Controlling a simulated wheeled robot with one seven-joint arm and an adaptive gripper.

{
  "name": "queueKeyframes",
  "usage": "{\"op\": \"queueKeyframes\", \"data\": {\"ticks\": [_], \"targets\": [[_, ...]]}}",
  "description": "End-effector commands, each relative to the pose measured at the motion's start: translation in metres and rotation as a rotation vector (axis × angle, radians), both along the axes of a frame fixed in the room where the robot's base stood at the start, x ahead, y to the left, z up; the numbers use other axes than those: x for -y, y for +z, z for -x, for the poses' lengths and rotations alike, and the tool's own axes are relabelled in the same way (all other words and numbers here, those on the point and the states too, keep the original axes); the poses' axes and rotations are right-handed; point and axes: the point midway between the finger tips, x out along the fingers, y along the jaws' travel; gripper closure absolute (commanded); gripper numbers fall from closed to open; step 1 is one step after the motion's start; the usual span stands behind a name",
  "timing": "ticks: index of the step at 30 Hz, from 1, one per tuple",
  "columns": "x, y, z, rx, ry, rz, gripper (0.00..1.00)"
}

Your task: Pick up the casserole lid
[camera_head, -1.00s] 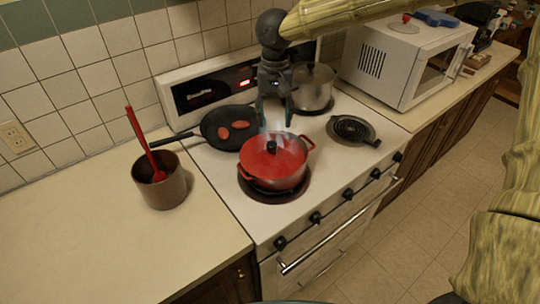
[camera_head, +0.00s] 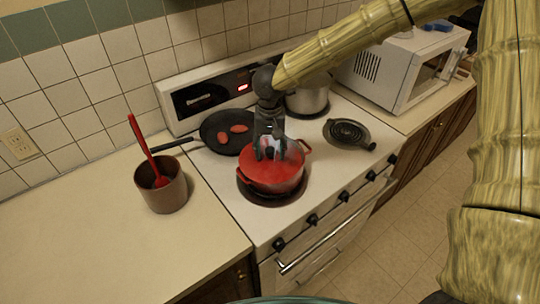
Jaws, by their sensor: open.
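The gripper hides the back part of the lid.
A black frying pan (camera_head: 217,137) with red oval pieces lies behind left. A steel pot (camera_head: 308,99) stands behind right, and a dark round burner piece (camera_head: 347,132) lies right. A brown pot with a red utensil (camera_head: 167,191) stands on the left counter. A white microwave (camera_head: 385,75) is at right.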

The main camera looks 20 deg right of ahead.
Motion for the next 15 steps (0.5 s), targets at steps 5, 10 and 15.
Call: {"op": "queueKeyframes", "data": {"ticks": [5,10,15], "targets": [[0.0000,-0.0058,-0.0001,0.001,0.000,-0.001,0.47],[-0.0001,-0.0057,-0.0002,0.001,0.000,-0.001,0.51],[0.0000,-0.0055,-0.0002,0.001,0.000,-0.001,0.82]]}}
